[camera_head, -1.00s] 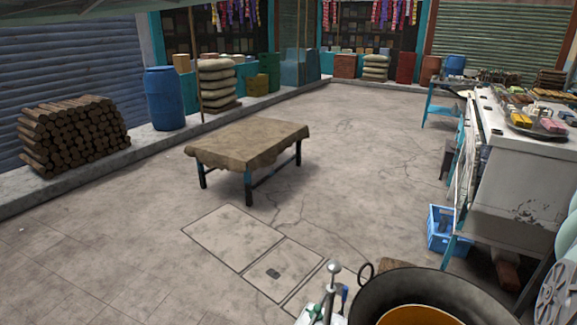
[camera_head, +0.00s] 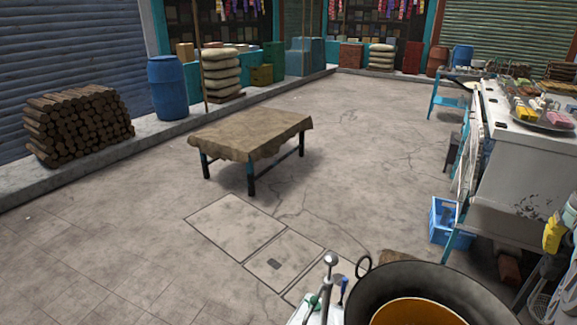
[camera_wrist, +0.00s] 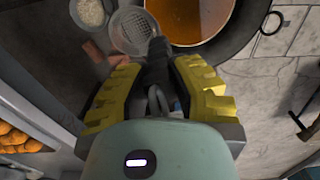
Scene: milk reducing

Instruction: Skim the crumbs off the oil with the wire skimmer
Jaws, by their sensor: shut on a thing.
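The wire skimmer's round mesh head (camera_wrist: 133,31) shows in the wrist view, with its dark handle running back to my gripper (camera_wrist: 158,78). My gripper's yellow fingers are shut on this handle. The mesh overlaps the left side of the dark pan (camera_wrist: 240,42) in the picture; its height above the rim is unclear. Orange-brown oil (camera_wrist: 190,18) lies in the pan, right of the mesh. In the head view the pan (camera_head: 367,292) and oil (camera_head: 415,314) are cut off at the bottom edge. Crumbs are too small to make out.
A bowl of white grains (camera_wrist: 90,12) lies left of the skimmer. A white stall counter (camera_head: 520,170) stands at the right, with a blue crate (camera_head: 440,222) below. A low covered table (camera_head: 250,132) stands on the mostly open floor.

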